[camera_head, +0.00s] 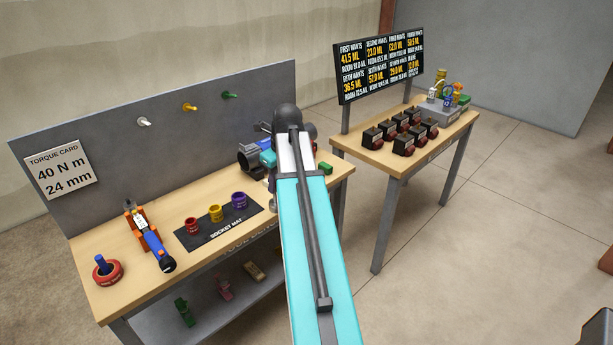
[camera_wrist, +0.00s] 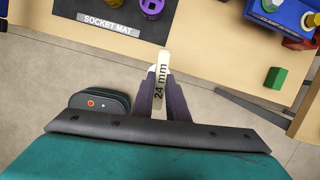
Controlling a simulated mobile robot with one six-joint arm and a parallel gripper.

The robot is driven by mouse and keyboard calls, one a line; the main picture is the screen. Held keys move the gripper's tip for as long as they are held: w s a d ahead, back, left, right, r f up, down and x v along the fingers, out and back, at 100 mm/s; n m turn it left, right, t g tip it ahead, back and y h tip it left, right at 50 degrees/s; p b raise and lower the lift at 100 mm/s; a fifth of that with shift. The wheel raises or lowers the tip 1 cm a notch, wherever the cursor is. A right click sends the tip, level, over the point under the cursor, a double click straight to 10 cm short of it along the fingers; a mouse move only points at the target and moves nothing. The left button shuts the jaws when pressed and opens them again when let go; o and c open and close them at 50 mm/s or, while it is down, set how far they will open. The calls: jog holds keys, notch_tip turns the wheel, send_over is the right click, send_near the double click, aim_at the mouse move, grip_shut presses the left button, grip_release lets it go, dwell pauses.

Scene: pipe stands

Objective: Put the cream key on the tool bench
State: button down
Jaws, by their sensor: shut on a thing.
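My gripper (camera_wrist: 163,92) is shut on a cream key (camera_wrist: 161,75) marked "24 mm", between its two dark fingers in the wrist view. The key's tip points toward the edge of the tool bench (camera_wrist: 205,38), with floor showing around the fingers. The tool bench (camera_head: 112,265) stands at left and centre in the head view, with a wooden top and a grey back panel. In that view my arm hides the key and the gripper's fingers.
On the bench are a socket mat (camera_head: 240,224) with red, yellow and purple sockets, an orange-and-blue tool (camera_head: 149,237), a red ring (camera_head: 107,270) and a green block (camera_wrist: 275,77). A lower shelf (camera_head: 205,322) holds small coloured pieces. Another table (camera_head: 374,157) stands right.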

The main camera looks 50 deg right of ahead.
jog(key=shift+s+d+r+m, duration=0.2)
jog(key=shift+d+m, duration=0.25)
jog(key=shift+d, duration=0.2)
jog(key=shift+s+d+r+m, duration=0.1)
jog(key=shift+s+d+m, duration=0.05)
jog(key=shift+d+m, duration=0.4)
jog(key=shift+w+f, duration=0.1)
jog(key=shift+w+d, duration=0.1)
jog(key=w+d+f+p, duration=0.1)
jog(key=w+d+p, duration=0.3)
jog(key=d, duration=0.9)
jog(key=w, duration=0.2)
jog(key=shift+w+f+p, duration=0.2)
jog(key=shift+w+p, duration=0.2)
jog(key=shift+w+d+f+p, duration=0.1)
jog(key=shift+d+f+p, duration=0.15)
jog(key=shift+f+p, duration=0.5)
jog(key=shift+w+d+f+p, duration=0.1)
jog(key=shift+d+f+p, duration=0.2)
jog(key=shift+f, duration=0.75)
jog(key=shift+a, duration=0.1)
